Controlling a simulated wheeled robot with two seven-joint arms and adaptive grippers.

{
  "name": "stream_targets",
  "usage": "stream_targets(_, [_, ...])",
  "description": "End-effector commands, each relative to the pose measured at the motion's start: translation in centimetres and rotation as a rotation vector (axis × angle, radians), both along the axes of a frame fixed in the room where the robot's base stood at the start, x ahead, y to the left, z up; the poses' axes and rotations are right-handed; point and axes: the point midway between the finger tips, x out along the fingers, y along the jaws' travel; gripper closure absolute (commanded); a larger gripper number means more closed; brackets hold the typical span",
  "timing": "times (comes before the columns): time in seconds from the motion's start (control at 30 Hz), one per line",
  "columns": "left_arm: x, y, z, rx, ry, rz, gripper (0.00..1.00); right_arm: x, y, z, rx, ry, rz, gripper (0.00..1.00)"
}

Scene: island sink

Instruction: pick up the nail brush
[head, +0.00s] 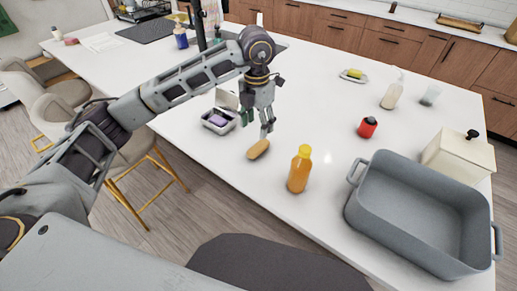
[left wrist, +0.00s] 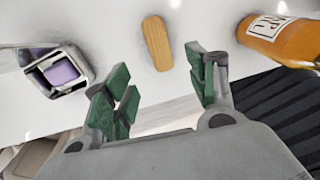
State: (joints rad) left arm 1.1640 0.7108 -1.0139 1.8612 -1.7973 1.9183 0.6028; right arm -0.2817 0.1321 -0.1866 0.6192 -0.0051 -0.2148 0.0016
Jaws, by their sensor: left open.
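The nail brush (head: 259,149) is a small tan wooden oval lying on the white island counter, near its front edge. In the left wrist view the nail brush (left wrist: 157,43) lies beyond the fingertips, roughly between their lines, with bare counter around it. My left gripper (head: 267,130) points down just above and behind the brush in the head view. Its green-padded fingers (left wrist: 160,80) are apart and empty in the left wrist view. The brush's underside is hidden. My right gripper is not in view.
An orange bottle with a yellow cap (head: 299,170) stands right of the brush. A grey container with a purple item (head: 219,120) is to the left. The counter's middle is clear.

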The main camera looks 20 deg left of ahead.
Motion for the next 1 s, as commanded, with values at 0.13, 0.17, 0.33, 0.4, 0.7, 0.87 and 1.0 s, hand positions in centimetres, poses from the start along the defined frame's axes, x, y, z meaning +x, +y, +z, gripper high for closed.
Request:
stream_targets(0.13, [0.0,0.0,-2.1,0.001,0.003,0.000,0.43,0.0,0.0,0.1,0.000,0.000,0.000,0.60])
stream_targets(0.17, [-0.1,0.0,-2.5,0.000,0.003,-0.001,0.43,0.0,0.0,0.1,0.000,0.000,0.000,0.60])
stream_targets(0.33, [0.0,0.0,-4.4,0.001,0.002,0.000,0.43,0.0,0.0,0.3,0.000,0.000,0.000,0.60])
stream_targets(0.4, [0.0,0.0,-4.9,0.001,0.002,0.000,0.43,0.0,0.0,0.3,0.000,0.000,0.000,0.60])
stream_targets(0.7, [0.0,0.0,-5.3,0.001,0.000,0.000,0.43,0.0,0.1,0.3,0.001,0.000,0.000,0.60])
stream_targets(0.87, [0.0,0.0,-5.4,0.000,0.001,0.000,0.43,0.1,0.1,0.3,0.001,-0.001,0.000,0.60])
stream_targets(1.0, [0.1,0.0,-6.0,0.000,0.001,0.000,0.43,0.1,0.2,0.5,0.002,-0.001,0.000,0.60])
